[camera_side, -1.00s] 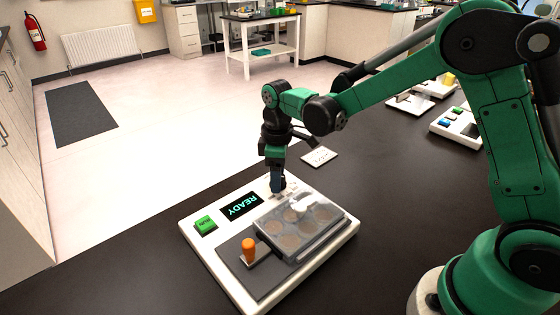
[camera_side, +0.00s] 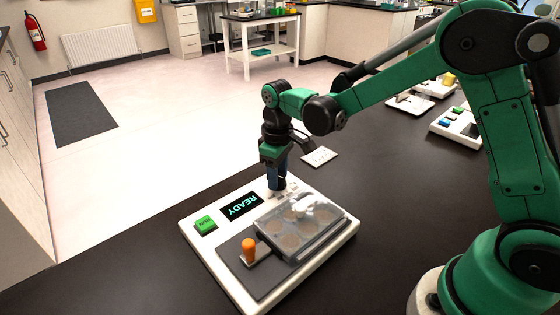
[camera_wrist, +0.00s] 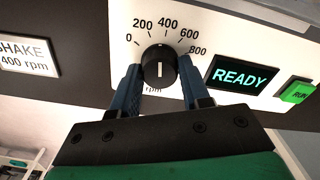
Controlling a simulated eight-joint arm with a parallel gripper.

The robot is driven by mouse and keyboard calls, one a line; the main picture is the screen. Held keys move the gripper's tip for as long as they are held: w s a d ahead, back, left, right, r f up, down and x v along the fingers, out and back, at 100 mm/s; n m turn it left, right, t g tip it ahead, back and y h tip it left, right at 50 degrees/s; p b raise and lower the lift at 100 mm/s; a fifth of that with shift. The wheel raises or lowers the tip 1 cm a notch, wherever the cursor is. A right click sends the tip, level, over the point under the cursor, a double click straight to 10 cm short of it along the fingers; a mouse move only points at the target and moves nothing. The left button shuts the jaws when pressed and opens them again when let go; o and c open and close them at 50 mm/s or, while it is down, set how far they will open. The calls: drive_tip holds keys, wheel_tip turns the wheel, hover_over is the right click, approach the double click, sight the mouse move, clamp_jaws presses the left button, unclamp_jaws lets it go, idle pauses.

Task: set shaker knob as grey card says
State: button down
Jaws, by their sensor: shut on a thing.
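The shaker knob (camera_wrist: 159,65) is black, with a white line that stands about upright on its face. The scale around it reads 0 to 800, with 400 almost straight above the knob. I cannot tell surely which end of the line is the pointer. My gripper (camera_wrist: 158,82) has its blue fingers on both sides of the knob, shut on it. In the side view my gripper (camera_side: 277,187) points down at the panel and hides the knob. The grey card (camera_wrist: 27,55) reads "SHAKE 400 rpm"; it also lies behind the shaker in the side view (camera_side: 320,157).
The white shaker (camera_side: 222,269) has a lit READY display (camera_side: 242,206), a green RUN button (camera_side: 205,223), an orange-handled lever (camera_side: 249,249) and a clear-lidded plate (camera_side: 300,225) close to my gripper. Other devices stand at the right. The dark bench is clear at the front.

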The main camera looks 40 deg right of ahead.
drive_tip(key=shift+m, duration=0.9)
drive_tip(key=shift+c, duration=2.1)
unclamp_jaws()
drive_tip(key=shift+r, duration=2.85)
